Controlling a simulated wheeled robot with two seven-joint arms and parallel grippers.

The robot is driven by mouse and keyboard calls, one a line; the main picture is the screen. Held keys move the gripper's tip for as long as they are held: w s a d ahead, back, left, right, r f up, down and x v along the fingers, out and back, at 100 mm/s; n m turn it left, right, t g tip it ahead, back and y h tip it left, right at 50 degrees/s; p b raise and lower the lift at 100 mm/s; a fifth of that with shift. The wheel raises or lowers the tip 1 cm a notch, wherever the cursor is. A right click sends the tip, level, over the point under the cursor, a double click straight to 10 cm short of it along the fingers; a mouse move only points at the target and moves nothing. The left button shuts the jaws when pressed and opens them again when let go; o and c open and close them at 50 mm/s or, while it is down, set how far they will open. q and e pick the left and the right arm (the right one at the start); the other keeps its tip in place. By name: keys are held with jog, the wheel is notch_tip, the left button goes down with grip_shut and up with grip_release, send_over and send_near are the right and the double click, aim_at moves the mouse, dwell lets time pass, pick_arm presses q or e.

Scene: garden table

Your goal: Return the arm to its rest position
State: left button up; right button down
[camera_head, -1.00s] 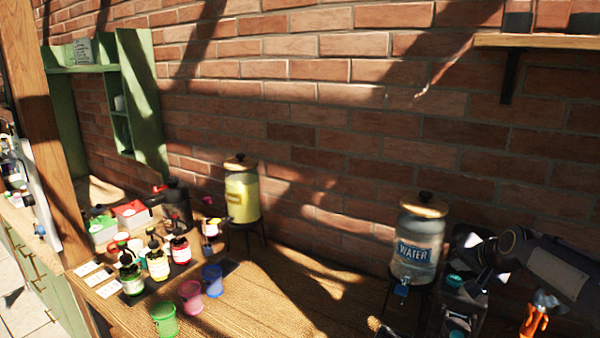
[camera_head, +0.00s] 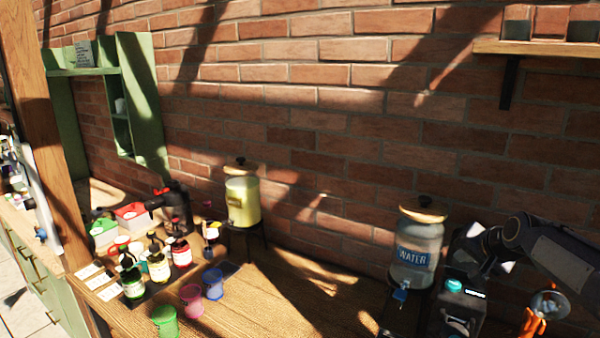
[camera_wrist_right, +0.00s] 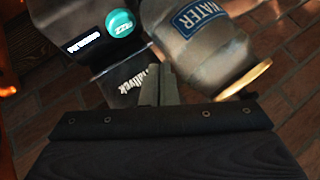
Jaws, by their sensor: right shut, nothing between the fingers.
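My right arm (camera_head: 560,255) comes in from the right edge in the head view. Its gripper (camera_head: 478,247) is beside the water dispenser (camera_head: 413,255), above a black machine with a teal button (camera_head: 455,300). In the right wrist view the gripper fingers (camera_wrist_right: 158,85) are together with nothing between them. The machine (camera_wrist_right: 75,30) and the dispenser (camera_wrist_right: 205,40) lie beyond the fingertips there. I cannot tell the exact gap to them. My left gripper is not in view.
A yellow drink dispenser (camera_head: 242,200) stands mid-table. Syrup bottles (camera_head: 158,262) and green, pink and blue cups (camera_head: 213,285) are at left. An orange object (camera_head: 532,320) is below my right arm. A wooden shelf (camera_head: 540,46) hangs above. The middle tabletop (camera_head: 280,295) is clear.

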jog(key=s+a+f+n+g+y+b, duration=0.1)
jog(key=s+a, duration=0.3)
jog(key=s, duration=0.4)
jog(key=s+a+f+n+b, duration=0.15)
jog(key=s+a, duration=0.25)
jog(key=s, duration=0.4)
jog(key=s+a+f+n+g, duration=0.1)
jog(key=s+a+f, duration=0.2)
jog(key=s, duration=0.3)
jog(key=s+a+f+n+y+b, duration=0.1)
jog(key=s+a+f, duration=0.2)
jog(key=s, duration=0.4)
jog(key=s+a+f+n+g+y+b, duration=0.1)
jog(key=s+a+f+n, duration=0.1)
jog(key=s+f, duration=0.3)
jog(key=shift+s+a+g, duration=0.3)
jog(key=shift+s+a, duration=0.1)
jog(key=shift+s, duration=0.85)
